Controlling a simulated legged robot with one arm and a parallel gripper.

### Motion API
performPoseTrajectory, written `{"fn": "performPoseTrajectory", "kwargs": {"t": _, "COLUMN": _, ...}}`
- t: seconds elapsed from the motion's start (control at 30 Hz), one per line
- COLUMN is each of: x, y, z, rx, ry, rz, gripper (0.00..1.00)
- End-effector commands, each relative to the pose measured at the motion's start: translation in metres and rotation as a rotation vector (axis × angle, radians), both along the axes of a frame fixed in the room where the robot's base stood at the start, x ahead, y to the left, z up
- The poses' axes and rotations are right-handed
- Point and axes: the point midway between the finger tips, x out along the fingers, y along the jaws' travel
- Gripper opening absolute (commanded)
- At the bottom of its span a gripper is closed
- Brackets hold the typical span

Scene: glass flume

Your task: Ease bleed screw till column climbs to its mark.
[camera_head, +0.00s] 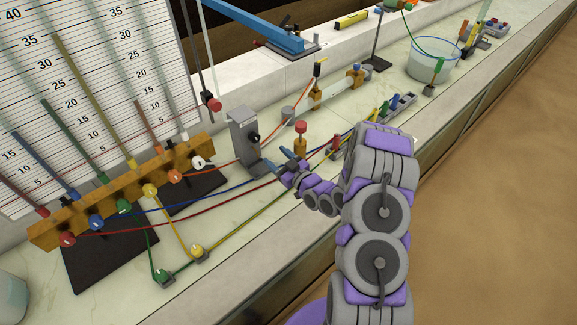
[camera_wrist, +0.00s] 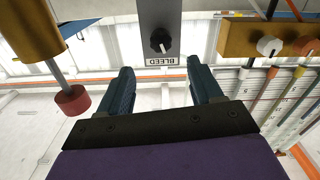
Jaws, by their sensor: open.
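The bleed screw is a black knob (camera_head: 253,138) on the face of a grey upright block (camera_head: 240,122). In the wrist view the knob (camera_wrist: 160,39) sits above an upside-down BLEED label. My gripper (camera_head: 275,168) is in front of the block and apart from the knob. In the wrist view its two blue fingers (camera_wrist: 163,82) are spread with nothing between them, and the knob lies beyond the gap. Coloured liquid columns, including a yellow one (camera_head: 94,100), stand against a numbered scale board (camera_head: 120,62). I cannot tell which column is meant, nor see a clear mark.
A wooden manifold (camera_head: 135,190) with coloured knobs stands left of the block. Coloured hoses cross the bench beneath my arm. A red-capped brass post (camera_head: 300,138) stands close right of the block. A clear tub (camera_head: 434,60) is farther back. Some bare bench lies at the front.

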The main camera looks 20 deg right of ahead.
Motion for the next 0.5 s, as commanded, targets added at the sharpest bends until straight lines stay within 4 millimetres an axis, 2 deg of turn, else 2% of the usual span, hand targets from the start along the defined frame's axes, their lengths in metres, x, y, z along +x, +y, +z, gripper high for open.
{"fn": "performPoseTrajectory", "kwargs": {"t": 0.2, "x": -0.031, "y": -0.014, "z": -0.001, "rx": 0.000, "ry": 0.004, "rz": -0.002, "gripper": 0.65}}
{"fn": "performPoseTrajectory", "kwargs": {"t": 0.5, "x": -0.050, "y": -0.021, "z": 0.000, "rx": 0.000, "ry": 0.000, "rz": 0.000, "gripper": 0.65}}
